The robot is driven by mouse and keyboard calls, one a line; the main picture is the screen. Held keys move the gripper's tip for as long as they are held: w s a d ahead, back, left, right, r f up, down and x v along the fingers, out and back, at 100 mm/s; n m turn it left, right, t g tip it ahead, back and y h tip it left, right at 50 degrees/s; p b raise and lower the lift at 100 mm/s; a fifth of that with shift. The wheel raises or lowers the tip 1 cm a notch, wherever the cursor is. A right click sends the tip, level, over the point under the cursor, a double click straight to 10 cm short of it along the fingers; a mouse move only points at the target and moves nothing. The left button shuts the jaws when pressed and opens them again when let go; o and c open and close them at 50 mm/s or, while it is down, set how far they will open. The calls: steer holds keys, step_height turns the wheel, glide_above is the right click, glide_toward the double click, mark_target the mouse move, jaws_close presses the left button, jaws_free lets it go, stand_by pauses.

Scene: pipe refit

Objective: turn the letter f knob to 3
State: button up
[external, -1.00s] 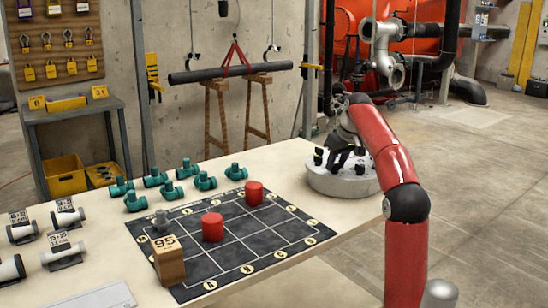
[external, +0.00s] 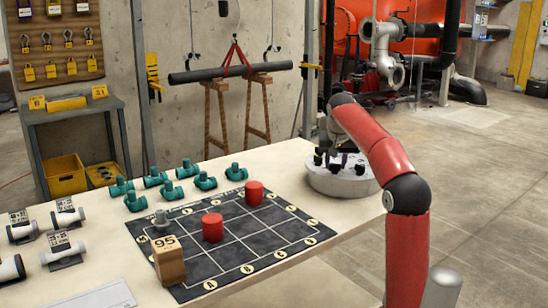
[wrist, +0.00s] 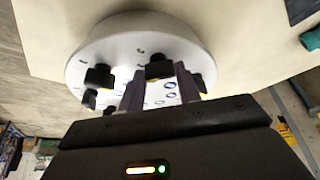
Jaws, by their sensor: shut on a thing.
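A round pale grey disc (external: 343,185) stands at the right end of the table and carries several black knobs; it also fills the upper middle of the wrist view (wrist: 95,50). My gripper (wrist: 158,76) is over the disc, its two fingers on either side of one black knob (wrist: 158,66), shut on it. Other black knobs sit left of the fingers (wrist: 98,75) and to the right, partly behind a finger. Small marks show on the disc, but I cannot read the letters or the knob's setting. In the external view my gripper (external: 338,157) is mostly hidden by my arm.
A dark gridded mat (external: 240,250) with red cylinders (external: 212,228) and a wooden block marked 95 (external: 169,262) lies left of the disc. Teal pipe fittings (external: 205,181) stand behind it. Bare table separates mat and disc.

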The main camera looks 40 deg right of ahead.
steer(key=m, duration=0.2)
steer(key=m+g+h, duration=0.1)
steer(key=m, duration=0.1)
steer(key=shift+w+a+m, duration=0.15)
steer(key=shift+m, duration=0.15)
steer(key=m+g, duration=0.2)
steer(key=m, duration=0.2)
steer(key=shift+w+h, duration=0.1)
steer(key=shift+h, duration=0.2)
steer(key=o, duration=1)
steer(key=shift+c, duration=0.2)
steer(key=v, duration=0.7)
steer(key=shift+r, duration=0.4)
steer(key=shift+a, duration=0.15)
